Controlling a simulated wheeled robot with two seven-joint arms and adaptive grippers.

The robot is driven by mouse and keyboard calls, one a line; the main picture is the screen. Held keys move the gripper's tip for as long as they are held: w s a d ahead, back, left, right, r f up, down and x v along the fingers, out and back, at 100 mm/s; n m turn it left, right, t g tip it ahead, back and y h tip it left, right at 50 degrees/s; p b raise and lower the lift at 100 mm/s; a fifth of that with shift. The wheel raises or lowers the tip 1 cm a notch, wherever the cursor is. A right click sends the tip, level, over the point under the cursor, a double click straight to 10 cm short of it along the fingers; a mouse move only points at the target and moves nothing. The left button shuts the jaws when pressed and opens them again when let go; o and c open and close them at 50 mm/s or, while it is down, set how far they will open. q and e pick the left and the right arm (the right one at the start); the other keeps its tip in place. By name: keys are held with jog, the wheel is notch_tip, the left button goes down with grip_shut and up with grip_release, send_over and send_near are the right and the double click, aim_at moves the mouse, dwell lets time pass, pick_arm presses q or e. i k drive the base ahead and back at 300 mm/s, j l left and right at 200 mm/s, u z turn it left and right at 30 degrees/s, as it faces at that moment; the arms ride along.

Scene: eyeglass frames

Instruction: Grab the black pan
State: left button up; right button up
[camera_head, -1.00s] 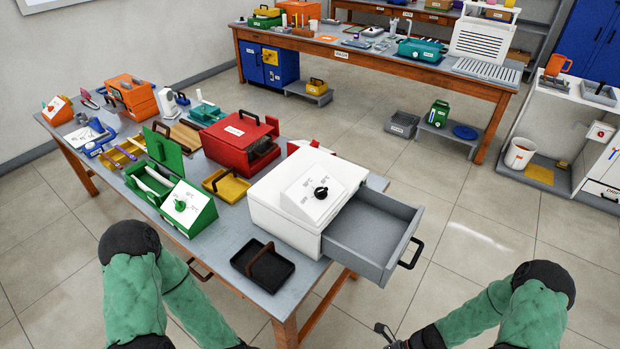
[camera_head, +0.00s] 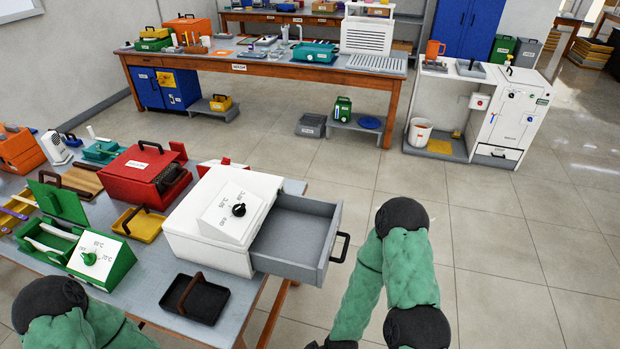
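The black pan (camera_head: 208,302), a shallow rectangular tray with a brown-black handle arching over it, sits on the near edge of the grey-topped table, in front of the white heater box. My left arm shows at the bottom left, but its gripper is out of view. My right arm comes up at the bottom centre-right. A dark bit of what looks like my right gripper (camera_head: 330,345) shows at the bottom edge, to the right of the pan and apart from it; its fingers are mostly cut off.
The white box (camera_head: 190,225) has its grey drawer (camera_head: 290,262) pulled open past the table's right end. A green box (camera_head: 105,262), a yellow tray (camera_head: 140,225) and a red case (camera_head: 135,178) stand left of it. Open floor lies to the right.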

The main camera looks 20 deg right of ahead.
aim_at(196, 300)
jog(key=l+z, duration=0.3)
jog(key=i+l+z, duration=0.1)
jog(key=z, duration=0.25)
jog(key=u, duration=1.5)
